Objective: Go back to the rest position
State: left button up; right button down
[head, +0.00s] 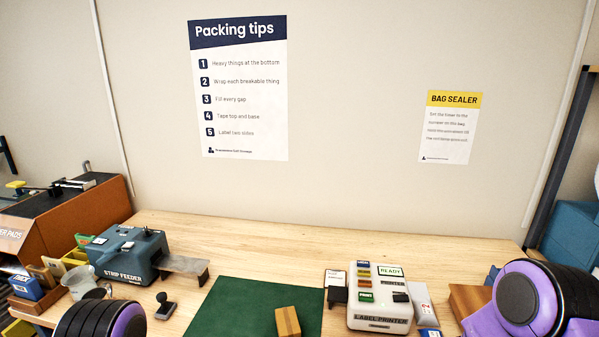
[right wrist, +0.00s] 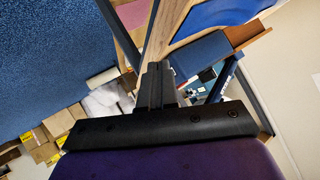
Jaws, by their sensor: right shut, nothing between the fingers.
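My right gripper (right wrist: 158,70) shows in the right wrist view. Its two dark fingers lie together, shut, with nothing between them. It is clear of the bench, with blue floor and furniture behind it. In the head view only rounded black and purple parts of my arms show, at the lower left and lower right edges. Neither gripper shows there, and my left gripper is out of sight.
The wooden bench (head: 240,232) carries a strip feeder (head: 125,255) at left, a green mat (head: 235,305) with a small carton (head: 288,321), a stamp (head: 164,308) and a label printer (head: 378,297). Cartons (right wrist: 45,145) stand at lower left in the wrist view.

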jog(key=s+a+f+n+g+y, duration=0.1)
jog(key=s+a+f+n+y, duration=0.2)
jog(key=s, duration=0.4)
jog(key=s+f+n+g+y, duration=0.1)
jog(key=s+f+n, duration=0.25)
jog(key=s, duration=0.45)
jog(key=s+a+f+n+y, duration=0.2)
jog(key=s+f+n, duration=0.15)
jog(key=s, duration=0.35)
notch_tip(320, 180, down, 14)
jog(key=b, duration=1.4)
jog(key=shift+d+r+n, duration=0.15)
jog(key=shift+r+n, duration=0.05)
jog(key=shift+n, duration=0.2)
